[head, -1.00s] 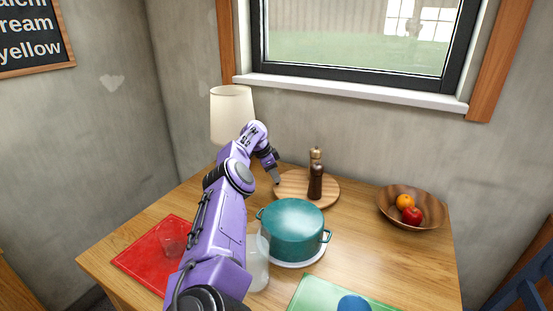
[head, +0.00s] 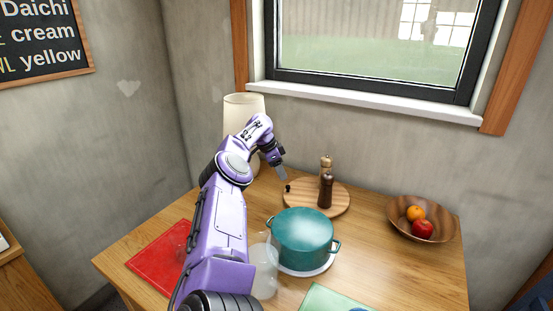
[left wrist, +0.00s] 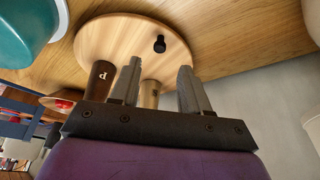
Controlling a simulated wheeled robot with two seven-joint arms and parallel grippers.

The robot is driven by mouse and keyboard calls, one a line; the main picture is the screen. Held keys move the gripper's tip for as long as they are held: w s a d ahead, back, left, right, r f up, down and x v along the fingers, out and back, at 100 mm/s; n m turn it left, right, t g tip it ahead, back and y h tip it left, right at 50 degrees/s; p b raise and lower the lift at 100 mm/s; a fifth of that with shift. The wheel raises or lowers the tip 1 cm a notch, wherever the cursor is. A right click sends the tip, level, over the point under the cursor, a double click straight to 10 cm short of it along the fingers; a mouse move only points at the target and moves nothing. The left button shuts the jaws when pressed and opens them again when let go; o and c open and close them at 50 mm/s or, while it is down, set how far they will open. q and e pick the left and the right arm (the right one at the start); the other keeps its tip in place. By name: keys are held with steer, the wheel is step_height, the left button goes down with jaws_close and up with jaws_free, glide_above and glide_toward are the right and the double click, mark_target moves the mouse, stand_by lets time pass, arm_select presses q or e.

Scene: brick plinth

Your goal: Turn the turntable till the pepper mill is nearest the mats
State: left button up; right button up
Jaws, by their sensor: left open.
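The round wooden turntable (head: 301,199) lies at the back of the table, with a small black knob (head: 288,187) near its left edge. A dark brown mill (head: 325,191) stands on it in front of a lighter tan mill (head: 326,163). In the left wrist view the dark mill (left wrist: 98,80) bears a letter that looks like a "p"; the lighter mill (left wrist: 150,94) is partly hidden by a finger. My left gripper (head: 283,175) is open and empty above the turntable's left side, apart from the knob (left wrist: 159,43). My right gripper is out of view.
A teal pot (head: 303,235) stands just in front of the turntable. A red mat (head: 155,262) lies at front left, a green mat (head: 322,298) at the front. A cloudy jar (head: 265,270) stands beside my arm. A fruit bowl (head: 400,212) is at right, a lamp (head: 241,107) behind.

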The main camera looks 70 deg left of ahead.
arm_select(q)
steer(key=shift+v, duration=2)
